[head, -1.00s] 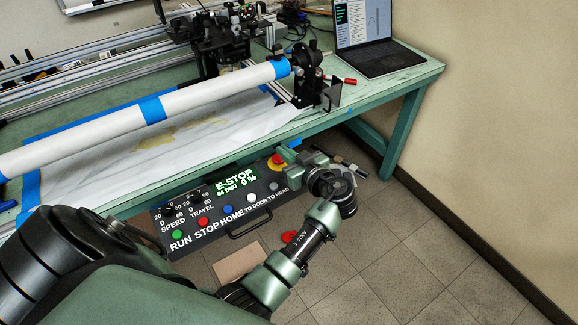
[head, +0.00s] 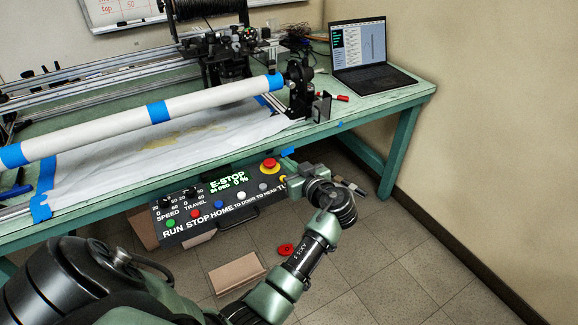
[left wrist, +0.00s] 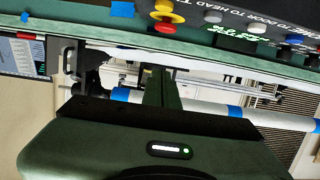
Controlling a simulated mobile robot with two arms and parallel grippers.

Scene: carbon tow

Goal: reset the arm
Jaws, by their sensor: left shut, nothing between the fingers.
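The control panel (head: 205,222) hangs under the front edge of the green bench. Its lit display (head: 228,181) reads E-STOP and 0 %. A row of coloured buttons runs along it, with the blue HOME button (head: 218,204) in the middle. The red mushroom button on a yellow base (head: 270,165) is at its right end. It also shows in the left wrist view (left wrist: 165,25). My left gripper (head: 286,164) is shut and empty, just right of the red mushroom button. In the left wrist view its fingers (left wrist: 161,85) point toward the bench. My right gripper is not in view.
The bench (head: 375,110) carries a white tube (head: 200,103) with blue tape, a winding rig (head: 228,60) and a laptop (head: 370,75). A cardboard piece (head: 237,273) and a red item (head: 285,249) lie on the floor. Open floor is at right, before the wall.

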